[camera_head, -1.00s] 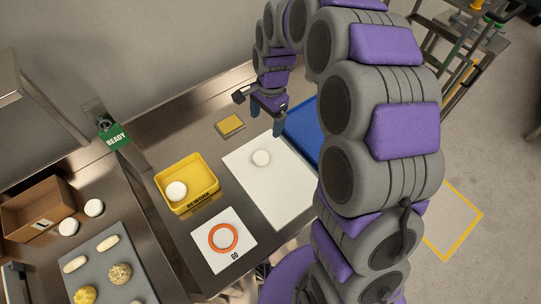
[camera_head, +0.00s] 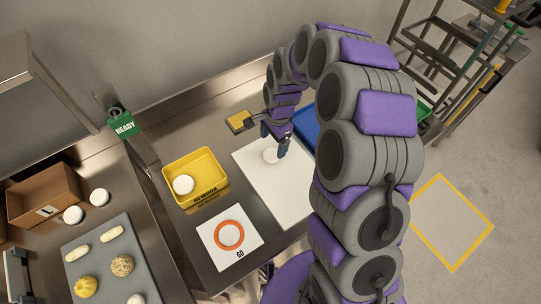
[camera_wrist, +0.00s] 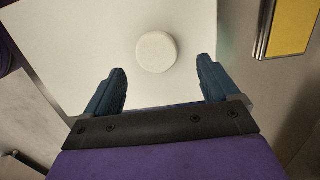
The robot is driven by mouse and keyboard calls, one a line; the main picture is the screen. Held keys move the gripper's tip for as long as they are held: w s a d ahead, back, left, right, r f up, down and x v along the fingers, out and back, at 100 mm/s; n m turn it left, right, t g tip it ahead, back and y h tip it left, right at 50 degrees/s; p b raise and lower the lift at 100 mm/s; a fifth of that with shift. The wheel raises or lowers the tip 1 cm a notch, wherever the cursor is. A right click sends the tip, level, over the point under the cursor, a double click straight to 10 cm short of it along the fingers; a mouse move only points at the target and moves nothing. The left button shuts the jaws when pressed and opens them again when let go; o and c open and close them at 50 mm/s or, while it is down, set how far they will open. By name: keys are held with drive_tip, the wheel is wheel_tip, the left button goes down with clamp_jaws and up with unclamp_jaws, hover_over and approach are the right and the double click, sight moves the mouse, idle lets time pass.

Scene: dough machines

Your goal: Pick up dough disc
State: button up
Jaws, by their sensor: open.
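A round white dough disc (camera_wrist: 156,52) lies on a white board (camera_head: 288,195). In the head view the disc (camera_head: 271,156) is partly hidden by my gripper (camera_head: 275,141). In the wrist view my gripper (camera_wrist: 162,88) is open and empty. The disc lies just beyond its two blue fingertips, roughly midway between them. I cannot tell the exact height of the fingers above the board. Another white disc (camera_head: 183,185) lies in the yellow REWORK tray (camera_head: 208,197).
A blue tray (camera_head: 304,130) is behind the board, and a yellow-topped block (camera_head: 240,121) is at the back. A grey tray (camera_head: 75,264) holds several dough pieces; a cardboard box (camera_head: 42,195) stands at left.

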sight(272, 154)
drive_tip(key=shift+s+a+f+b, duration=0.15)
drive_tip(key=shift+f+b, duration=0.3)
drive_tip(key=shift+f, duration=0.85)
drive_tip(key=shift+s+a+f+b, duration=0.15)
drive_tip(key=shift+f+b, duration=0.25)
drive_tip(key=shift+f, duration=0.85)
drive_tip(key=shift+c, duration=0.4)
drive_tip(key=shift+s+d, duration=0.1)
drive_tip(key=c, duration=1.1)
